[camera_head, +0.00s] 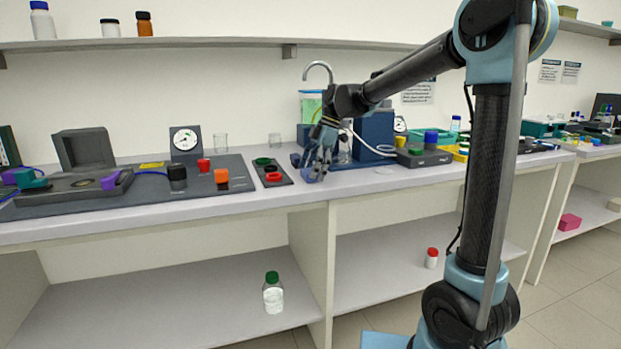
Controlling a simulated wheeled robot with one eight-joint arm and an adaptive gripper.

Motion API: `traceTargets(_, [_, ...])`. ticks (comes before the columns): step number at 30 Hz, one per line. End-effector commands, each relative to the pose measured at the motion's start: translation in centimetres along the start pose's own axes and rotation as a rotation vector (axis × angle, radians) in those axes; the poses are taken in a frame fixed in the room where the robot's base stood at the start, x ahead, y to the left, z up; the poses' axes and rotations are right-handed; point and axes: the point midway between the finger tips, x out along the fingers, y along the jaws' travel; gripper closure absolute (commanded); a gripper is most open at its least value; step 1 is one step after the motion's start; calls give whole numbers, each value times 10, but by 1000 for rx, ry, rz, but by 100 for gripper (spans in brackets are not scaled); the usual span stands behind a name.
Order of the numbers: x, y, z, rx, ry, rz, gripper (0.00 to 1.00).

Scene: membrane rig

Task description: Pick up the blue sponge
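My gripper (318,171) points down at the front edge of the bench, just right of the small dark tray with the red and green rings. A small blue piece (313,176) shows at its fingertips and may be the blue sponge. The fingers overlap it, so I cannot tell whether they are shut on it or only around it. A darker blue bit (295,160) shows just left of the fingers; what it is stays unclear.
The dark tray with rings (271,173) is close on the left. A blue block-shaped unit (374,134) and a clear vessel with green liquid (311,106) stand behind. Bare bench (400,176) lies between.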

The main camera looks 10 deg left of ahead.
Motion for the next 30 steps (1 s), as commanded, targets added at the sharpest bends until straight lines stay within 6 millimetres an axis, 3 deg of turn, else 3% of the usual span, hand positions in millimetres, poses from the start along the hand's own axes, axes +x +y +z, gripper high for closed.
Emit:
traceTargets(7, [0, 0, 0, 0, 0, 0, 45])
traceTargets(19, [-3, 0, 0, 1, 0, 0, 47])
traceTargets(23, [-15, 0, -5, 1, 0, 0, 47])
traceTargets(30, [-54, 0, -21, 1, 0, 0, 47])
